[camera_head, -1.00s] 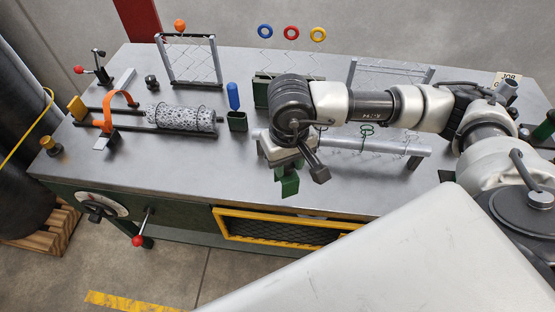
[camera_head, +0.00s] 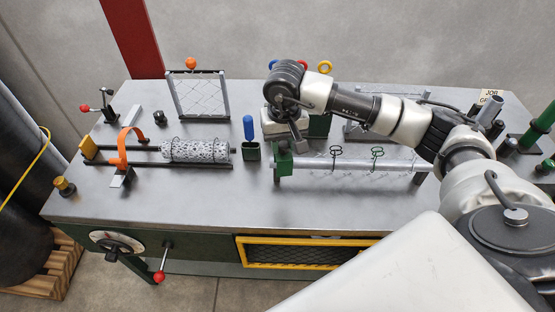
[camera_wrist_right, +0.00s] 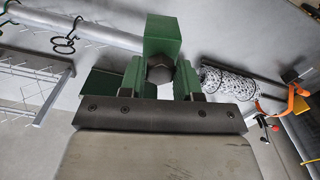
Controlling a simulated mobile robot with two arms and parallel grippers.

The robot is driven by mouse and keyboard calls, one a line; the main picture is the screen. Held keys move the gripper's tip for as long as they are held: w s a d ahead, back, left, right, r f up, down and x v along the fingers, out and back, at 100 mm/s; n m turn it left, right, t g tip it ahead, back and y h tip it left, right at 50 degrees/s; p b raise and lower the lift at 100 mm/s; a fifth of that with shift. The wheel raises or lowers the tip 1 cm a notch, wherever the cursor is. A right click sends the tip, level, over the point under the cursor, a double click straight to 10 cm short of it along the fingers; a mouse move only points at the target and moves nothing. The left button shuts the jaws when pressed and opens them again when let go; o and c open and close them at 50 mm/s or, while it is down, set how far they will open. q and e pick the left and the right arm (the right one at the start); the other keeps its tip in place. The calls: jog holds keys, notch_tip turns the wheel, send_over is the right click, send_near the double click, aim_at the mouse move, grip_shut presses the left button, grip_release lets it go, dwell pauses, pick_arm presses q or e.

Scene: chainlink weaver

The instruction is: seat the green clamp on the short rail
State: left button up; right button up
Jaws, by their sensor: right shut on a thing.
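The green clamp (camera_head: 284,161) is in my right gripper (camera_head: 287,143), which is shut on it and points down. The clamp also shows in the wrist view (camera_wrist_right: 162,38) in front of my right gripper (camera_wrist_right: 160,93). A grey rail (camera_head: 335,163) with green hooks runs rightward from the clamp. In the wrist view the grey rail (camera_wrist_right: 92,32) extends left, its near end close to the clamp; I cannot tell whether they touch. Two dark rails (camera_head: 148,165) lie at the left. Which rail is the short one is unclear. My left gripper is not in view.
A patterned roll (camera_head: 195,150) and an orange band (camera_head: 122,148) sit on the left fixture. Mesh frames (camera_head: 200,95) stand behind. The front tabletop (camera_head: 240,205) is clear.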

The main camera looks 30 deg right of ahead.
jog(key=w+d+r+m+p, duration=0.2)
jog(key=w+d, duration=0.2)
jog(key=d, duration=0.2)
notch_tip(320, 180, down, 8)
jog(key=b, duration=0.3)
jog(key=shift+r, duration=0.25)
jog(key=shift+f+b, duration=0.7)
jog(key=shift+b, duration=0.15)
jog(key=o, duration=0.9)
jog(key=shift+r+b, duration=1.45)
jog(key=shift+r, duration=4)
